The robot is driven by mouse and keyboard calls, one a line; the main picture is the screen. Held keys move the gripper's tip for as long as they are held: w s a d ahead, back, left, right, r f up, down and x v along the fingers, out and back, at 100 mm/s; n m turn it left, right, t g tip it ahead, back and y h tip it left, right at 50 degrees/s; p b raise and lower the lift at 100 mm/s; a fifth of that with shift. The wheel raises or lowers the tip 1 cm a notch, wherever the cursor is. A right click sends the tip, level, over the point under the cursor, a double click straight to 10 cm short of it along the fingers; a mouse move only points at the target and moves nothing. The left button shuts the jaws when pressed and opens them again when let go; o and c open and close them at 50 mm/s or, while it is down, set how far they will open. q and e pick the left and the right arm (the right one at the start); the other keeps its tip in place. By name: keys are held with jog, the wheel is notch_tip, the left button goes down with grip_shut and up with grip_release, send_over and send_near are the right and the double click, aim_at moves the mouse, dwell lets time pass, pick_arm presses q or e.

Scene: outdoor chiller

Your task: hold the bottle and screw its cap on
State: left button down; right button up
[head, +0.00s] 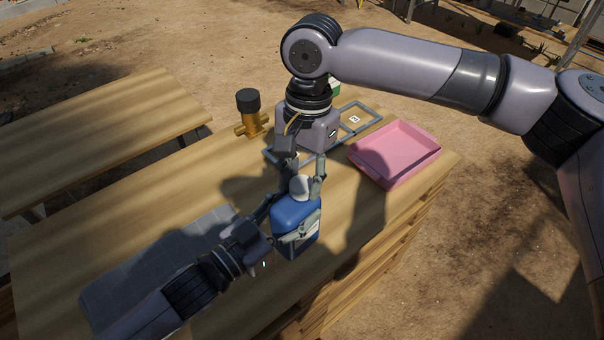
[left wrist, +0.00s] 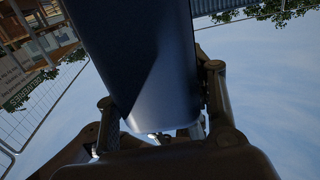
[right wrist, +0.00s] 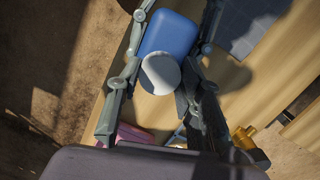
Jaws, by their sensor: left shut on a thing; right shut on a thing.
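The blue bottle (head: 288,212) stands roughly upright over the table's front part; I cannot tell if its base touches the wood. My left gripper (head: 287,222) is shut around the bottle's body from the left. Its fingers also flank the dark bottle side in the left wrist view (left wrist: 140,55). The white cap (head: 299,188) is at the bottle's top, and it shows round in the right wrist view (right wrist: 160,74). My right gripper (head: 298,184) comes from above and is shut on the cap. The threads and any gap under the cap are hidden.
A pink tray (head: 428,152) lies at the right of the table. A grey frame (head: 350,131) lies behind the bottle, partly hidden by my right arm. A brass valve with a black top (head: 248,104) stands at the back. A grey mat (head: 130,285) covers the left front.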

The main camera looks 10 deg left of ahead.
jog(key=shift+f, duration=0.35)
jog(key=m, duration=0.5)
jog(key=shift+m+y, duration=0.3)
jog(key=m, duration=0.4)
jog(key=shift+t, duration=0.4)
jog(key=o, duration=0.7)
jog(key=shift+o, duration=0.2)
